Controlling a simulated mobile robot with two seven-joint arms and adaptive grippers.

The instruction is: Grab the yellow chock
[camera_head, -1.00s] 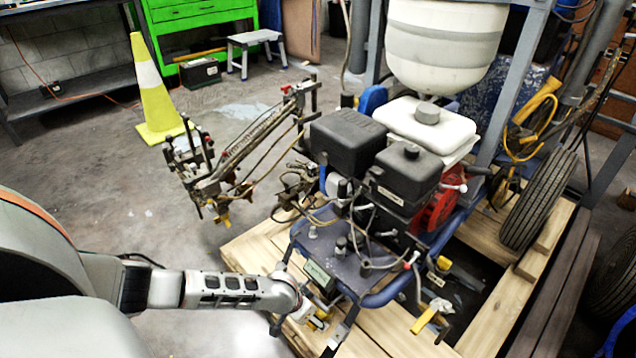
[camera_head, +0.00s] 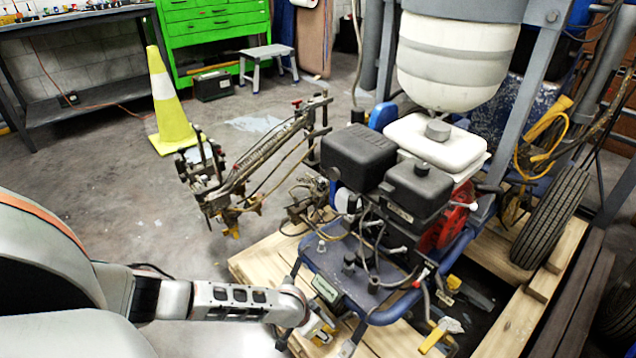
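A small yellow piece (camera_head: 433,337) with a pale grey part beside it sits low at the front of the line striper, near the wooden pallet; it may be the yellow chock, but its shape is unclear. My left gripper (camera_head: 316,346) is at the bottom centre, over the pallet's near side and left of that yellow piece, clearly apart from it. Its dark fingers look spread, with nothing seen between them; the lower ends are near the picture edge. My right gripper is out of view.
The line striper (camera_head: 402,205), with black engine parts and a blue frame, stands on the wooden pallet (camera_head: 262,262). Its spray arm (camera_head: 255,160) reaches left. A yellow cone (camera_head: 168,100) stands behind on open floor. A tire (camera_head: 550,218) is at right.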

